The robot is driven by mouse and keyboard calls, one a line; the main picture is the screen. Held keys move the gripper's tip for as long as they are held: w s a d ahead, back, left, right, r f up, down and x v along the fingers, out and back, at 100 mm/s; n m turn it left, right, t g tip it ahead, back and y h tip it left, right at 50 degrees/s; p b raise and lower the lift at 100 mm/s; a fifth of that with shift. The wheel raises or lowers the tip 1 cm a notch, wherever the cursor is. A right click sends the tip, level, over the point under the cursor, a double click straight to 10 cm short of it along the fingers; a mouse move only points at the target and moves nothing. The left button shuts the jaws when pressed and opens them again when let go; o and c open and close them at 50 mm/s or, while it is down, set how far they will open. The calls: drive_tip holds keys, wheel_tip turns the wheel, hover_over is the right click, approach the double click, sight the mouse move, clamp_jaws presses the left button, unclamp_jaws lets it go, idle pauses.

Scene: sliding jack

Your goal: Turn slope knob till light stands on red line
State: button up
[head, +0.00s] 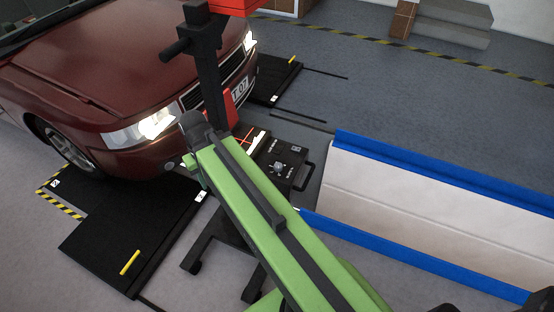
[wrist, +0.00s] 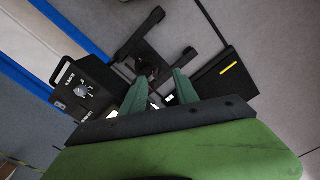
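The slope knob (head: 278,167) is a small grey round knob on the black control panel (head: 292,163) of the headlight tester; it also shows at the left of the wrist view (wrist: 81,91). Behind my arm in the head view, a lit white patch with red lines (head: 249,138) is partly visible; how the light lies against the line cannot be made out. My gripper (wrist: 159,91) has two green fingers standing apart with nothing between them. It is clear of the knob, which lies to its left in the wrist view. In the head view my arm mostly hides the fingers.
The tester's dark mast (head: 207,70) rises beside the panel, and its wheeled base (head: 222,228) is below. A dark red car (head: 100,75) with lit headlights stands at left. A blue-edged white barrier (head: 430,205) is at right. Black floor plates (head: 130,235) lie by the car.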

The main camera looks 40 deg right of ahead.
drive_tip(key=shift+s+r, duration=0.1)
drive_tip(key=shift+o, duration=0.8)
drive_tip(key=shift+d, duration=0.1)
drive_tip(key=shift+o, duration=1.4)
drive_tip(key=w+d+f+n+b, duration=0.1)
drive_tip(key=w+d, duration=0.1)
drive_tip(key=d, duration=0.4)
drive_tip(key=shift+f+y+b, duration=0.3)
drive_tip(key=shift+f+b, duration=0.05)
drive_tip(key=shift+f, duration=0.05)
drive_tip(key=n+t+y+b, duration=0.2)
drive_tip(key=n+t+b, duration=0.25)
drive_tip(key=n, duration=0.25)
approach(279, 165)
drive_tip(key=shift+g, duration=0.55)
drive_tip(key=b+x, duration=0.3)
drive_tip(key=b, duration=0.2)
drive_tip(key=b+x, duration=0.2)
drive_tip(key=b, duration=0.4)
drive_tip(key=w+b+x, duration=0.1)
drive_tip(key=b+x, duration=0.2)
drive_tip(key=b, duration=0.2)
drive_tip(key=shift+a+f+b, duration=0.1)
drive_tip(key=shift+f+b, duration=0.05)
drive_tip(key=shift+b, duration=0.25)
